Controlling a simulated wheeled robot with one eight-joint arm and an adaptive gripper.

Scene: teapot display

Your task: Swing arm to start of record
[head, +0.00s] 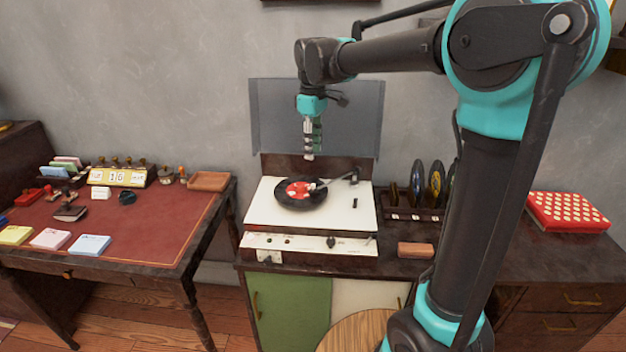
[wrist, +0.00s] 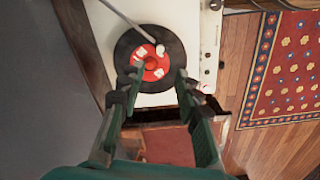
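The record player (head: 262,213) has a white deck and a raised smoky lid. A black record (head: 289,201) with a red and white label lies on it; the record also shows in the wrist view (wrist: 128,70). The tonearm (head: 335,181) runs left from its pivot at the deck's back right. Its head end lies over the record near the label in both views; whether it touches is unclear. In the wrist view the tonearm (wrist: 127,20) enters from the top left. My gripper (head: 309,157) hangs above the record, fingers apart and empty; its fingertips (wrist: 158,76) frame the label area.
The open lid (head: 346,115) stands behind the deck. Upright records (head: 416,181) stand in a rack to the right, with a brown block (head: 415,250) in front. A red-topped desk (head: 150,222) with stationery is on the left. A red patterned box (head: 568,212) sits far right.

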